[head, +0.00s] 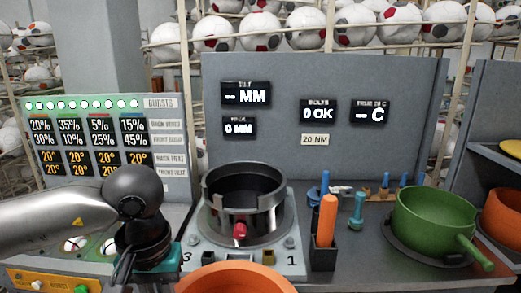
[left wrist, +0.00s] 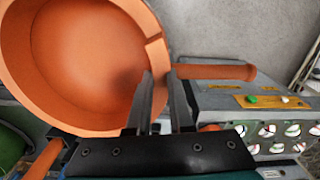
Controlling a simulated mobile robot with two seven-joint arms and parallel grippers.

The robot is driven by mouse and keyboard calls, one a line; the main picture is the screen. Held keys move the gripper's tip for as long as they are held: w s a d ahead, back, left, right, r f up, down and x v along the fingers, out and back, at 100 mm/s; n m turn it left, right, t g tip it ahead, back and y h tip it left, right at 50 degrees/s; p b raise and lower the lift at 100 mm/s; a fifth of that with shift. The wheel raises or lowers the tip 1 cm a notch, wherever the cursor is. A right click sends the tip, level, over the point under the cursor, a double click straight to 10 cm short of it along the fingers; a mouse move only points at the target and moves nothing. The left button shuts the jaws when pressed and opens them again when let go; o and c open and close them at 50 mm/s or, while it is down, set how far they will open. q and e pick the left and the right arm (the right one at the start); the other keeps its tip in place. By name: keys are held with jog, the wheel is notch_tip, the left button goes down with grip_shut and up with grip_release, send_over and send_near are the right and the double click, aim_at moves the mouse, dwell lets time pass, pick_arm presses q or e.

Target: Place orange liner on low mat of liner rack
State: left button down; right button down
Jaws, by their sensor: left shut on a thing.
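An orange liner (head: 235,279), a wide bowl, shows at the bottom edge of the head view, partly cut off. In the left wrist view the orange liner (left wrist: 75,50) fills the upper left, its open inside facing the camera, with one handle (left wrist: 225,72) sticking out to the right. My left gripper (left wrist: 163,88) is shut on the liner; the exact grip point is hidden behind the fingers. In the head view my left wrist is at the lower left. The liner rack is partly visible at the right edge; I cannot make out its low mat. My right gripper is not in view.
A dark press pot (head: 240,200) stands mid-bench. A green pan (head: 435,215) sits on a dark round pad to its right. A tool holder with an orange-handled tool (head: 327,215) stands between them. Another orange bowl (head: 503,212) and a yellow disc (head: 512,149) are at the right edge.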

pick_arm(q)
jog(key=shift+s+f+m+b, duration=0.3)
jog(key=shift+s+f, duration=0.15)
jog(key=shift+f, duration=0.2)
jog(key=shift+s+f+m+b, duration=0.3)
jog(key=shift+s+f, duration=0.1)
jog(key=shift+f, duration=0.25)
jog(key=shift+r, duration=0.1)
